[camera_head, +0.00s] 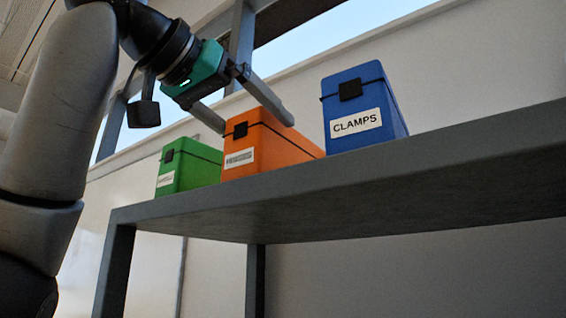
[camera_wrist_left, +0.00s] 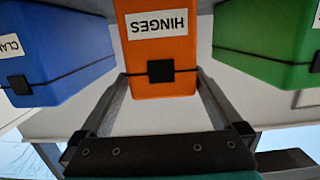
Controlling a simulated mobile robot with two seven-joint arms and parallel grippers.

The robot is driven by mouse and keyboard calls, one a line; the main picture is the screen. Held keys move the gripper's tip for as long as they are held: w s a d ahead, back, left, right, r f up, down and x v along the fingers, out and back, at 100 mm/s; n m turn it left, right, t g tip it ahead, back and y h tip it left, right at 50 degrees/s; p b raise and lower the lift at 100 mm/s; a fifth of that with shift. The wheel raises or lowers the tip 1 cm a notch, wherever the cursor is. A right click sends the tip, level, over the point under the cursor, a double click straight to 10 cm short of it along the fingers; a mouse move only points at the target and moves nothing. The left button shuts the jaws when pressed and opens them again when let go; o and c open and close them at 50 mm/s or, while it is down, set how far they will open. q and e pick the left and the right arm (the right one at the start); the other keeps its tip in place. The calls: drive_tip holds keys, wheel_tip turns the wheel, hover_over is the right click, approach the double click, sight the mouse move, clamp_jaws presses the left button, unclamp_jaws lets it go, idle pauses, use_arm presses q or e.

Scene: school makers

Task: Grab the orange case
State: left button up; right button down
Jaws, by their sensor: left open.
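The orange case (camera_head: 277,148) stands on the grey shelf (camera_head: 330,205) between a green case and a blue case. It has a white label, a black band and a black latch. In the left wrist view the orange case (camera_wrist_left: 158,50) is central, and its label reads HINGES. My left gripper (camera_head: 256,126) is open at the upper part of the orange case. In the left wrist view the fingers of my left gripper (camera_wrist_left: 161,80) lie to either side of the case, with the latch between them. I cannot tell whether they touch it. My right gripper is not in view.
The green case (camera_head: 190,170) stands close on the left of the orange one. The blue case (camera_head: 362,110), labelled CLAMPS, stands to the right with a gap. Both also show in the left wrist view, the blue one (camera_wrist_left: 60,50) left and the green one (camera_wrist_left: 262,40) right.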

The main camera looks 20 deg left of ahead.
use_arm(q)
drive_tip(key=shift+w+d+f, duration=0.1)
drive_tip(key=shift+w+d, duration=0.05)
drive_tip(key=shift+w, duration=0.3)
drive_tip(key=p+x, duration=0.1)
drive_tip(key=x, duration=0.1)
drive_tip(key=p+x, duration=0.1)
drive_tip(key=x, duration=0.1)
drive_tip(key=shift+w+f, duration=0.3)
drive_tip(key=shift+w, duration=0.1)
drive_tip(key=shift+s, duration=0.1)
drive_tip(key=shift+c, duration=0.6)
clamp_jaws()
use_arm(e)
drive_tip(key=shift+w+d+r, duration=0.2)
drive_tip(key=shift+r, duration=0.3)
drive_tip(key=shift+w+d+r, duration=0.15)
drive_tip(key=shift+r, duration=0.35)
